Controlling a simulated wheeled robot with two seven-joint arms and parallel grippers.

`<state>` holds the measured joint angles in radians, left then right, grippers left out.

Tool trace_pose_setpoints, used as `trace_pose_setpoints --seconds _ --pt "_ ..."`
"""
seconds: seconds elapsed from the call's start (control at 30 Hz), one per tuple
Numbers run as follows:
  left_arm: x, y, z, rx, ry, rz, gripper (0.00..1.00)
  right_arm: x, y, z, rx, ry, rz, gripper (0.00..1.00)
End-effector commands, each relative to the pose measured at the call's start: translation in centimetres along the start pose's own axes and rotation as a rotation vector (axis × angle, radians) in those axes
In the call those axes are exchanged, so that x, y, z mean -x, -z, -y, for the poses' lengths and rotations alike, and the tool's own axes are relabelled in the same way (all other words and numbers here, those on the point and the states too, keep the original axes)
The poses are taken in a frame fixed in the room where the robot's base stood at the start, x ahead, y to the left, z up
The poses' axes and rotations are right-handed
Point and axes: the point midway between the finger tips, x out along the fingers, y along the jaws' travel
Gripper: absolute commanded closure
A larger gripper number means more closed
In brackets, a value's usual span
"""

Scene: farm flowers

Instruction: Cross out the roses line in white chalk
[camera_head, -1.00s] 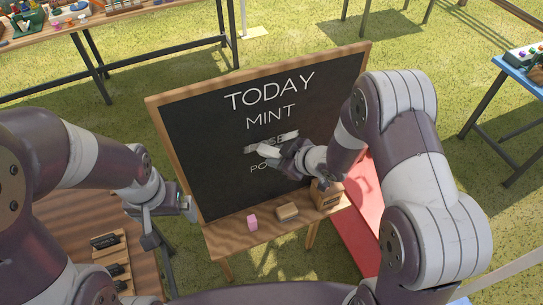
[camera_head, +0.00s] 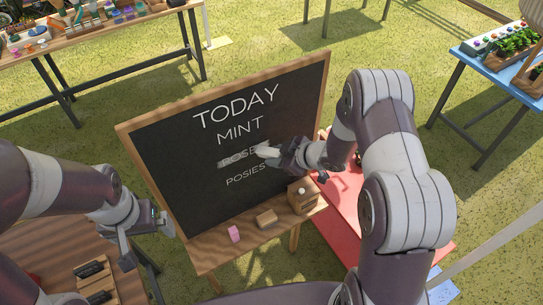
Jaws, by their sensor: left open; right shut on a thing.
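The blackboard (camera_head: 290,100) stands tilted in front of me with TODAY, MINT, ROSES and POSIES in white. A pale, smeared white band lies over the roses line (camera_head: 236,158), and its letters still show through. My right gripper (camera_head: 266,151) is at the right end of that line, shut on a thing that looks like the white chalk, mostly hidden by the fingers. I cannot tell whether it touches the board. The gripper hides the end of the line. My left gripper (camera_head: 158,221) is open and empty, left of the board's lower edge.
The board's ledge holds a pink chalk (camera_head: 234,233), a wooden-backed block (camera_head: 266,218) and a small wooden box (camera_head: 302,194). A wooden table (camera_head: 35,222) stands at the lower left. A blue table (camera_head: 490,85) stands at the right. The board's lower part is clear.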

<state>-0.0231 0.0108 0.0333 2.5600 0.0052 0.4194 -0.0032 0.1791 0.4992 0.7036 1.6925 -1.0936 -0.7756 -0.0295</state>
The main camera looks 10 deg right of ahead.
Motion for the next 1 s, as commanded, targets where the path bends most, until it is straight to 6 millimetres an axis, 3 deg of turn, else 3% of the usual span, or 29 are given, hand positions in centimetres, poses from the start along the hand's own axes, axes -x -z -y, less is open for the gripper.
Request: trace_pose_setpoints --seconds 0.8,1.0 --pt "-1.7 -0.2 0.0 0.000 0.000 0.000 0.00 -2.5 3.7 5.8 0.003 0.001 -0.003 0.96" --pt "-1.8 -0.2 0.0 0.000 0.000 0.000 0.00 -2.7 4.3 6.4 0.001 -0.001 -0.002 0.96"
